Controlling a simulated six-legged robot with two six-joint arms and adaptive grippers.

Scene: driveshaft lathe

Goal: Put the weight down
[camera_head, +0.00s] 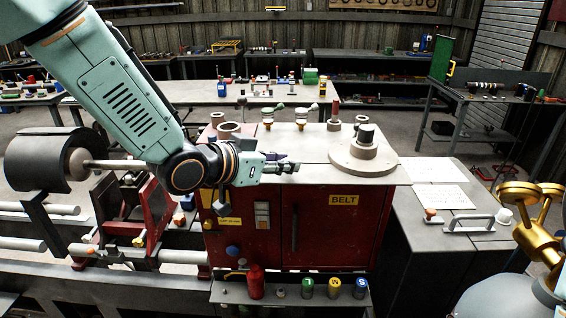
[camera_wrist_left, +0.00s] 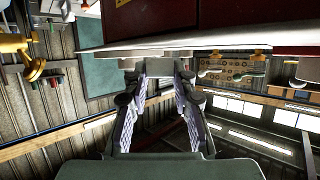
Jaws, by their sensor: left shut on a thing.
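My left gripper (camera_head: 280,167) reaches in from the left, low over the front part of the red cabinet's grey top (camera_head: 318,172). It is shut on a small grey piece, which I take to be the weight (camera_head: 290,167). In the left wrist view the two fingers of my left gripper (camera_wrist_left: 160,80) close around a grey block (camera_wrist_left: 160,66) beside the pale slab edge (camera_wrist_left: 200,43). The fingers hide much of it, and I cannot tell whether it touches the top. My right gripper is not in view.
A round flanged piece (camera_head: 362,157) stands right of the gripper on the cabinet top. Two small green-topped fittings (camera_head: 301,117) stand behind. A dark roller (camera_head: 40,160) is at left. A brass part (camera_head: 540,215) is at right.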

